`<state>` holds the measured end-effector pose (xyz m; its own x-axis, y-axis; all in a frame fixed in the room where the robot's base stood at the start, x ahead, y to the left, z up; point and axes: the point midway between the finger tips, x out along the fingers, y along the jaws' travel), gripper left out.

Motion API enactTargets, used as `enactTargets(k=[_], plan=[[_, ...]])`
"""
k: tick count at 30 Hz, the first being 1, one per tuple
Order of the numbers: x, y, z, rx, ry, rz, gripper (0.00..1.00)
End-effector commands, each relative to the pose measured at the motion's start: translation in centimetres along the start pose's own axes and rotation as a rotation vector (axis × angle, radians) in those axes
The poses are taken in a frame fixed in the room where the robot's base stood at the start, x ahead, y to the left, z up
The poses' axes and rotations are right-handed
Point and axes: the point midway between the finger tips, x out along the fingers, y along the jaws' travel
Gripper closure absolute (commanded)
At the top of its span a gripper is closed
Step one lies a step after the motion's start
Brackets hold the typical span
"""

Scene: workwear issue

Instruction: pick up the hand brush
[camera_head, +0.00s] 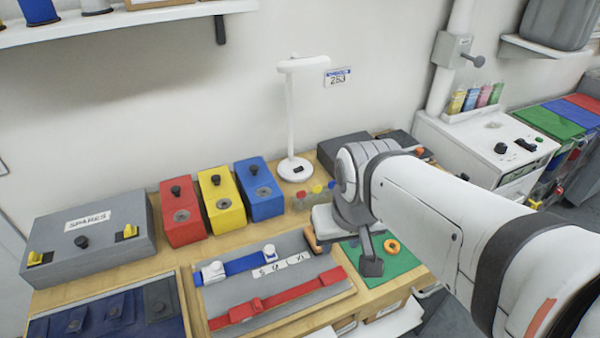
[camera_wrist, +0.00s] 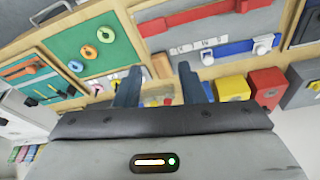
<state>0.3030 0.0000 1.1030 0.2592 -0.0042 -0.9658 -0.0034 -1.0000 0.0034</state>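A small brown wooden piece, which looks like the hand brush (camera_head: 312,240), lies by the right end of the grey board, close to the green mat. My arm partly hides it, and I cannot make out bristles. It also shows in the wrist view (camera_wrist: 162,66), beyond and between my fingers. My gripper (camera_wrist: 162,84) is open, its two dark fingers apart with nothing held between them. In the head view one dark finger hangs over the green mat's edge, just right of the brown piece.
A grey board (camera_head: 335,285) holds blue and red straps. Red (camera_head: 181,225), yellow (camera_head: 222,214) and blue (camera_head: 262,203) boxes and a white lamp (camera_head: 293,125) stand behind. A grey spares box (camera_head: 90,250) stands left.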

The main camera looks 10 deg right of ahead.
Motion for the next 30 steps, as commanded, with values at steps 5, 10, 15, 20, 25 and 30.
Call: enactTargets(k=[5, 10, 15, 20, 25, 30], plan=[[0.0, 0.0, 0.0, 0.000, 0.000, 0.000, 0.64], [0.0, 0.0, 0.0, -0.001, 0.000, 0.000, 0.63], [0.3, 0.0, -0.5, -0.008, -0.011, 0.000, 0.49], [1.7, 1.2, -2.7, -0.041, -0.051, -0.005, 0.36], [4.5, 1.1, -5.9, -0.090, -0.113, -0.009, 0.36], [8.2, 1.0, -8.7, -0.139, -0.173, -0.015, 0.36]])
